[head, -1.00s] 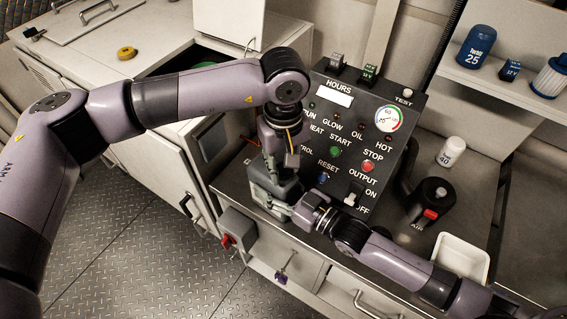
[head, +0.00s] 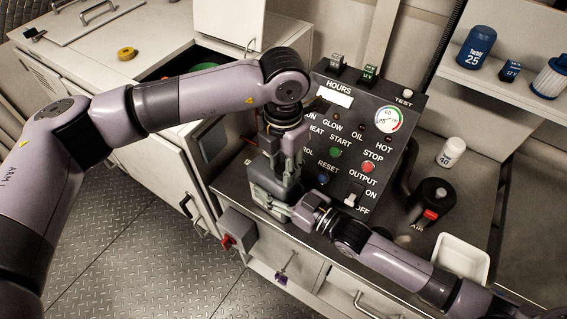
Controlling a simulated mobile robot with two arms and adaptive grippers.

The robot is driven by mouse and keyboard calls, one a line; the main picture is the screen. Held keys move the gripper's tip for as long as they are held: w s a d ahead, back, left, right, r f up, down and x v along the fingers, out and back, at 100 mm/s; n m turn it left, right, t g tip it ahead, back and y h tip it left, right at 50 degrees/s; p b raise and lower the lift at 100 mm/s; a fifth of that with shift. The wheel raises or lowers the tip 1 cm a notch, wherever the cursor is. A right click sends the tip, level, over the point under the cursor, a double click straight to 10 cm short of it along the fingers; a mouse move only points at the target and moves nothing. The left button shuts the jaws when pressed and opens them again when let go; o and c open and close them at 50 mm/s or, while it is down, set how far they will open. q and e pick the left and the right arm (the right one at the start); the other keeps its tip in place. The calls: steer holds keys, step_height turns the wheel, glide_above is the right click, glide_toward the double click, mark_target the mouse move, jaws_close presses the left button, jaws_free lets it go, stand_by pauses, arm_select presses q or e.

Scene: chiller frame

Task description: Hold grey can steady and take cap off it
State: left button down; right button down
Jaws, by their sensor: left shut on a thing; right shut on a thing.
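The grey can (head: 264,190) stands upright on the counter in front of the control panel. My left gripper (head: 287,180) reaches down from above and is shut at the can's top. The cap is hidden between its fingers, so I cannot tell whether it still touches the can. My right gripper (head: 283,211) comes in from the lower right and is shut on the can's lower part.
The black control panel (head: 352,140) with buttons and a gauge stands right behind the can. A white bottle (head: 451,152), a dark canister with a red part (head: 433,198) and a white tray (head: 461,257) are to the right. A red-handled switch box (head: 236,231) is below left.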

mark_target(283, 169)
arm_select(q)
steer(key=n, duration=0.9)
steer(key=shift+n, duration=0.4)
steer(key=n, duration=0.5)
steer(key=shift+n, duration=0.4)
steer(key=n, duration=0.4)
steer(key=shift+n, duration=0.3)
steer(key=shift+r, duration=0.25)
steer(key=shift+r, duration=0.9)
steer(key=shift+r, duration=0.1)
steer(key=shift+r, duration=1.9)
arm_select(e)
steer(key=c, duration=0.6)
jaws_free()
steer(key=shift+c, duration=0.2)
